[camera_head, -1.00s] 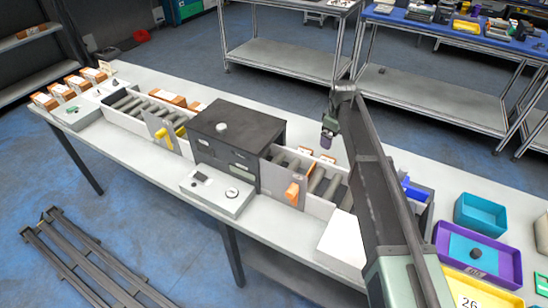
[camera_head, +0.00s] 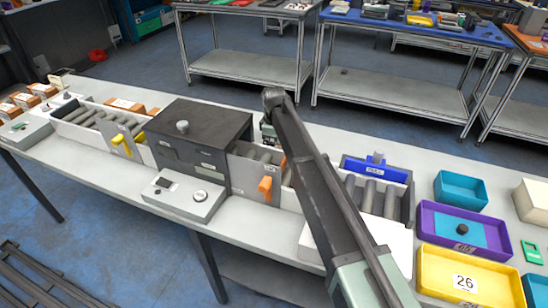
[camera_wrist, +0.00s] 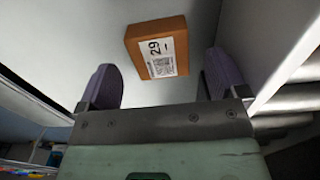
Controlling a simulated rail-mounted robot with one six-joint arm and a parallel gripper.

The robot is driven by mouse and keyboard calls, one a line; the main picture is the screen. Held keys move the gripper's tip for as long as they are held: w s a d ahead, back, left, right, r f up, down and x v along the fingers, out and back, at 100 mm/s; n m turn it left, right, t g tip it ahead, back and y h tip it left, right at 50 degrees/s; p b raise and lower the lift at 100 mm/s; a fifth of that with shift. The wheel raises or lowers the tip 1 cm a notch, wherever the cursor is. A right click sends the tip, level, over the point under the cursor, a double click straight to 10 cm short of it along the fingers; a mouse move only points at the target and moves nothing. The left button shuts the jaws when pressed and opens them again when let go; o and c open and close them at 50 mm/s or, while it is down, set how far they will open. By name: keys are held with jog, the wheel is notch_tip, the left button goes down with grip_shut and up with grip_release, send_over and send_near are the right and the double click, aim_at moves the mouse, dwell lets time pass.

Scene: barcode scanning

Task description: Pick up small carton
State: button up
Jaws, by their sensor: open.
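A small brown carton (camera_wrist: 158,48) with a white label reading 29 and a barcode lies on a pale surface in the wrist view. My gripper (camera_wrist: 161,72) is open, with its two purple fingers on either side of the near end of the carton. The carton sits a little beyond and between the fingertips, and no contact shows. In the head view, my wrist (camera_head: 268,130) hangs low behind the roller conveyor, right of the dark box. The fingers and this carton are hidden there.
A white wall stands close to the right finger in the wrist view, with rollers beyond it. In the head view, the dark scanner box (camera_head: 200,140), an orange paddle (camera_head: 265,186), a blue pusher (camera_head: 376,168) and coloured trays (camera_head: 462,230) stand along the table.

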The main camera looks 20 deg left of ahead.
notch_tip(320, 180, down, 4)
jog(key=shift+r+b, duration=0.2)
jog(key=shift+b, duration=0.8)
jog(key=shift+r, duration=0.25)
jog(key=c, duration=1.1)
jog(key=shift+r+p, duration=0.1)
jog(key=shift+p, duration=0.2)
notch_tip(320, 180, up, 20)
jog(key=p, duration=2)
